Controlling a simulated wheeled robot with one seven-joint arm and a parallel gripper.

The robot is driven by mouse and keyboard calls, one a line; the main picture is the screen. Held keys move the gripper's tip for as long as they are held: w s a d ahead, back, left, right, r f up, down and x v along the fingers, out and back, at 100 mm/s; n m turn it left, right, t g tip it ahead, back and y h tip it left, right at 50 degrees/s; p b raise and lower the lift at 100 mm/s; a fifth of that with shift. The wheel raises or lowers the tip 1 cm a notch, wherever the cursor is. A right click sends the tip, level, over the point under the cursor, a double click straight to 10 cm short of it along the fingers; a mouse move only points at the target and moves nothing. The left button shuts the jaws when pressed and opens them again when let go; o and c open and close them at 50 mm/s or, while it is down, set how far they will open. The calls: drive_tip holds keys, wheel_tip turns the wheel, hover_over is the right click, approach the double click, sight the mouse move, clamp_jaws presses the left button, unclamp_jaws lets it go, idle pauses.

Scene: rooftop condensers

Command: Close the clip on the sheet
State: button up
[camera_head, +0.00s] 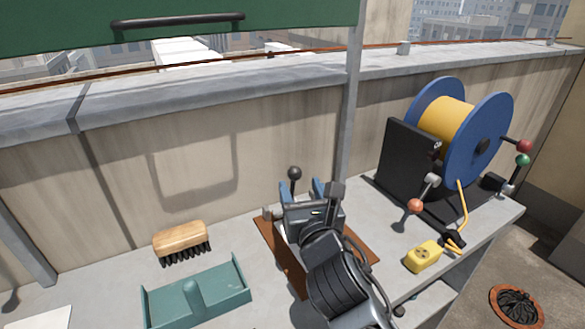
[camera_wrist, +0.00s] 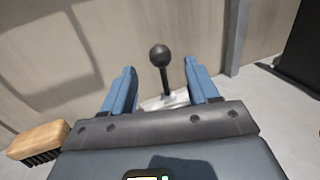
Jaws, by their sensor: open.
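A lever with a black ball knob (camera_head: 294,173) stands up just beyond my gripper (camera_head: 301,188); I take it to be the clip's handle. In the wrist view the knob (camera_wrist: 160,55) and its dark stem show between my gripper's two blue fingers (camera_wrist: 159,75), with a gap on each side. My gripper is open and holds nothing. A pale metal base shows at the stem's foot, mostly hidden by my gripper. A flat brown sheet (camera_head: 272,243) lies on the bench under my arm, which covers its middle. The clip's jaw is hidden.
A wooden brush (camera_head: 182,242) and a teal tray (camera_head: 226,284) with a post are on the left. A blue reel (camera_head: 479,140) with yellow cord and a yellow socket block (camera_head: 422,256) are on the right. A concrete wall (camera_head: 185,167) runs behind the bench.

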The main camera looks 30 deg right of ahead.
sight(296, 178)
drive_tip(key=shift+x, duration=3.2)
drive_tip(key=shift+c, duration=0.3)
clamp_jaws()
drive_tip(key=shift+s, duration=0.1)
